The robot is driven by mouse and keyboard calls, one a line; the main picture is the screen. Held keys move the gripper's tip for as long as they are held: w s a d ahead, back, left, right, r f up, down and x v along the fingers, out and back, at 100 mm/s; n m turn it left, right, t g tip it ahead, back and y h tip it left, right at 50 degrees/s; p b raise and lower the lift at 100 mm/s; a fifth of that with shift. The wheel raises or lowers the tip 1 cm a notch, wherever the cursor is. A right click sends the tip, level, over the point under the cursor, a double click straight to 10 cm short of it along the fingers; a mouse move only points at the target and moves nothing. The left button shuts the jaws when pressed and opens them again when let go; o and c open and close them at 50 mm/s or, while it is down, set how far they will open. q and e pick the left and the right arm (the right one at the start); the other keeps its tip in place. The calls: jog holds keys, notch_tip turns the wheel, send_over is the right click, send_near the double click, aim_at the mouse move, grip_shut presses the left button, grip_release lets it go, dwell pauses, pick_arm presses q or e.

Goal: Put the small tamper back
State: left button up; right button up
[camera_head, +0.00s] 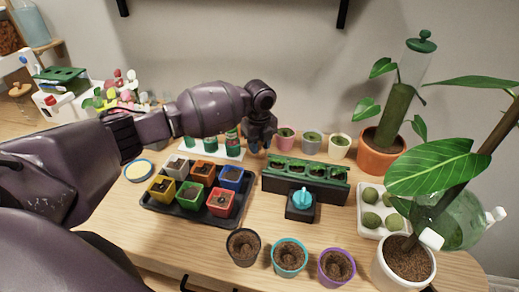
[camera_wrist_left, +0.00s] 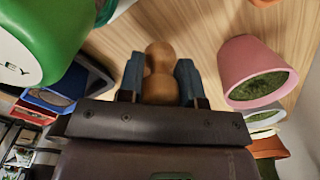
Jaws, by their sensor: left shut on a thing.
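My left gripper (camera_head: 257,146) reaches in from the left in the head view and hangs low over the back of the table, between the white rack and the small pots. In the left wrist view its two blue-grey fingers (camera_wrist_left: 160,85) are shut on the small tamper (camera_wrist_left: 160,62), a brown wooden piece with a rounded knob and a narrow neck. In the head view the tamper is hidden by the gripper, and I cannot tell whether it touches the table. My right gripper is not in view.
A white rack (camera_head: 231,154) with green-capped items stands just left of the gripper. A pink pot (camera_head: 285,139) is close on its right. A black tray (camera_head: 167,210) of coloured pots and a green planter (camera_head: 310,187) stand nearer. Bare wood lies between tray and planter.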

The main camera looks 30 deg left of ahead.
pick_arm(q)
notch_tip(320, 180, down, 2)
jog(key=shift+f, duration=0.1)
jog(key=o, duration=0.9)
jog(key=shift+o, duration=0.2)
jog(key=shift+r, duration=0.3)
notch_tip(320, 180, up, 12)
jog(key=shift+f+p, duration=0.15)
jog(key=shift+p, duration=0.4)
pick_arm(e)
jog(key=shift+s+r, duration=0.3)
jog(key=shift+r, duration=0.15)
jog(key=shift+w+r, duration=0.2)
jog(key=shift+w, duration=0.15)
